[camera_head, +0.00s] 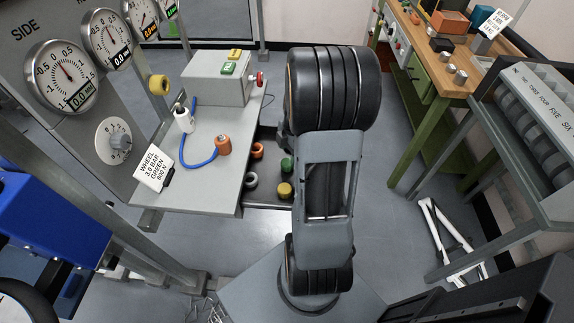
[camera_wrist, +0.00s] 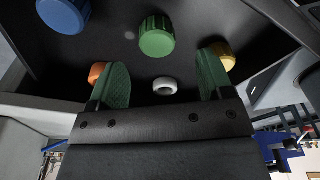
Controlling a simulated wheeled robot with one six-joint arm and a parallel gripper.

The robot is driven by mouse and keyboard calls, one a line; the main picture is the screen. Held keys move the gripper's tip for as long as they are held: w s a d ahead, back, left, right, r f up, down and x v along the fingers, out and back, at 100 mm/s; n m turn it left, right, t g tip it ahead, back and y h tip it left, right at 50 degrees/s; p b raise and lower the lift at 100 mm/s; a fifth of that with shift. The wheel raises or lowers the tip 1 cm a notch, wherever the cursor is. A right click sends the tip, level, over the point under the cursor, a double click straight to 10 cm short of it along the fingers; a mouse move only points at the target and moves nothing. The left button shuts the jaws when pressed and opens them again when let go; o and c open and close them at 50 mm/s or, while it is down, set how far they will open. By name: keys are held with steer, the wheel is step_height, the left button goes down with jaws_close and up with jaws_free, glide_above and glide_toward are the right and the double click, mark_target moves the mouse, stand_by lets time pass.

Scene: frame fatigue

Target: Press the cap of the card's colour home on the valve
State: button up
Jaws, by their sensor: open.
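The white card (camera_head: 154,167) reads wheel, 3.0 bar, green, 800 N. A ribbed green cap (camera_wrist: 156,36) is in the dark tray (camera_wrist: 126,16), just beyond my gripper (camera_wrist: 162,62) and roughly centred between its fingers. The green cap also shows in the head view (camera_head: 287,166), beside my arm. My gripper is open, with nothing between its green-padded fingers; the head view hides it behind my arm. A blue cap (camera_wrist: 63,14), a yellow cap (camera_wrist: 222,55), an orange cap (camera_wrist: 97,72) and a white cap (camera_wrist: 166,86) are around it. I cannot tell which part is the valve.
A grey box (camera_head: 210,82) with buttons stands behind. Gauges line the left panel.

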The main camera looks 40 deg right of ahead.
mark_target(287, 162)
steer(key=shift+w+a+f, duration=0.15)
steer(key=shift+a+f, duration=0.05)
steer(key=shift+f, duration=1.2)
steer(key=shift+w+a+f, duration=0.1)
steer(key=shift+a+f, duration=0.1)
steer(key=shift+f, duration=1.15)
steer(key=c, duration=1)
steer(key=shift+r, duration=0.1)
